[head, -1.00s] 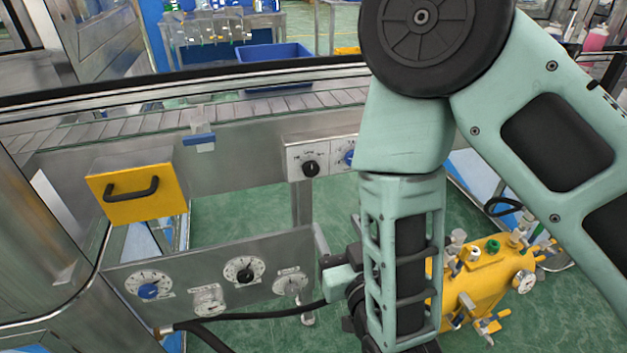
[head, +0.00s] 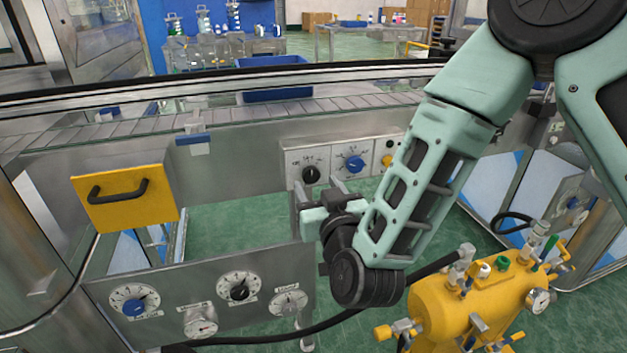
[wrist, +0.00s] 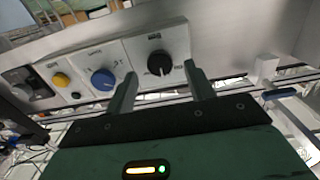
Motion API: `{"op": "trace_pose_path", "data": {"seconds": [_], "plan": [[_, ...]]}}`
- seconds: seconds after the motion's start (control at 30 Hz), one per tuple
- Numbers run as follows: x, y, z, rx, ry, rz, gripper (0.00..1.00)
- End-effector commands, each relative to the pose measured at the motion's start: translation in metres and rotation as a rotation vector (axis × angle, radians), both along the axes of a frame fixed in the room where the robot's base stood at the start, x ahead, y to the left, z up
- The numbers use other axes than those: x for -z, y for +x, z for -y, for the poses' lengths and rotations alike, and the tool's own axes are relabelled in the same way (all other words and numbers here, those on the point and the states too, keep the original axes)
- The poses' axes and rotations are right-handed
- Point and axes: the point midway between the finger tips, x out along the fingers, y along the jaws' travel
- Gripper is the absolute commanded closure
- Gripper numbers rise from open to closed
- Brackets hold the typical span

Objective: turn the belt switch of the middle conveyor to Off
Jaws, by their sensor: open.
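On the conveyor's front (head: 235,155), a panel holds a black rotary knob (head: 311,174), a blue knob (head: 354,163) and a yellow button (head: 389,143). In the wrist view, turned around, the black knob (wrist: 159,62) lies ahead between the finger lines, its pale mark toward the picture bottom. The blue knob (wrist: 103,79) and yellow button (wrist: 60,80) are left of it. Labels are too small to read. My gripper (head: 317,190) is open and empty, just in front of and below the black knob, apart from it. Its two fingers (wrist: 160,88) show in the wrist view.
A lower panel (head: 215,275) with several dials stands before the conveyor, below my gripper. A yellow tank (head: 450,305) with valves and a black hose is at lower right.

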Motion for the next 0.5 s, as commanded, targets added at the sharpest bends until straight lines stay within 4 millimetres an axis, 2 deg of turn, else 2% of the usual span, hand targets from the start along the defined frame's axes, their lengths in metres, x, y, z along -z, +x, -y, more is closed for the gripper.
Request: {"op": "trace_pose_path", "data": {"seconds": [0.03, 0.2, 0.5], "plan": [[0.0, 0.009, -0.001, 0.004, 0.001, 0.001, 0.46], [0.0, 0.026, -0.007, 0.001, 0.0, 0.0, 0.46], [0.0, 0.033, -0.009, 0.001, 0.0, 0.0, 0.46]]}}
